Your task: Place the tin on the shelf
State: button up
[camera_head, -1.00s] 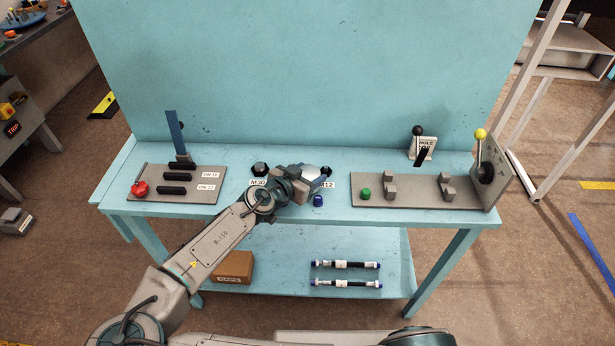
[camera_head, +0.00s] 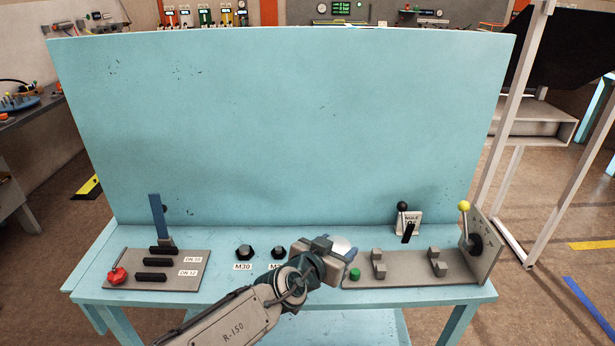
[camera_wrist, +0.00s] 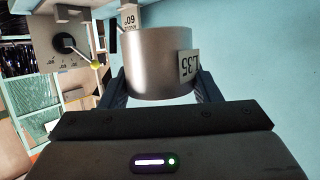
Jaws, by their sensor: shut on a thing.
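A silver cylindrical tin (camera_wrist: 158,62) with a white label on its side fills the upper middle of the wrist view. My gripper (camera_wrist: 163,88) is shut on it, one dark finger on each side. In the head view, my gripper (camera_head: 328,246) is over the blue workbench, and a pale bit of the tin (camera_head: 342,246) shows beyond it. The bench's lower shelf (camera_head: 345,328) shows only as a strip at the bottom. A grey open shelf unit (camera_head: 540,128) stands at the right behind a white frame. I cannot tell which shelf is meant.
The blue bench (camera_head: 225,291) has a tall back panel (camera_head: 280,120). Left is a plate with a blue lever (camera_head: 159,218) and red knob (camera_head: 117,275). Black hex fittings (camera_head: 245,251) stand mid-bench. Right is a plate with a yellow-knobbed lever (camera_head: 464,207) and green button (camera_head: 355,274).

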jog(key=w+d+f+n+t+y, duration=0.2)
jog(key=w+d+f+n+y, duration=0.1)
jog(key=w+d, duration=0.3)
jog(key=shift+w+d+f+n+y, duration=0.3)
jog(key=shift+w+f+y, duration=0.3)
jog(key=shift+w, duration=0.8)
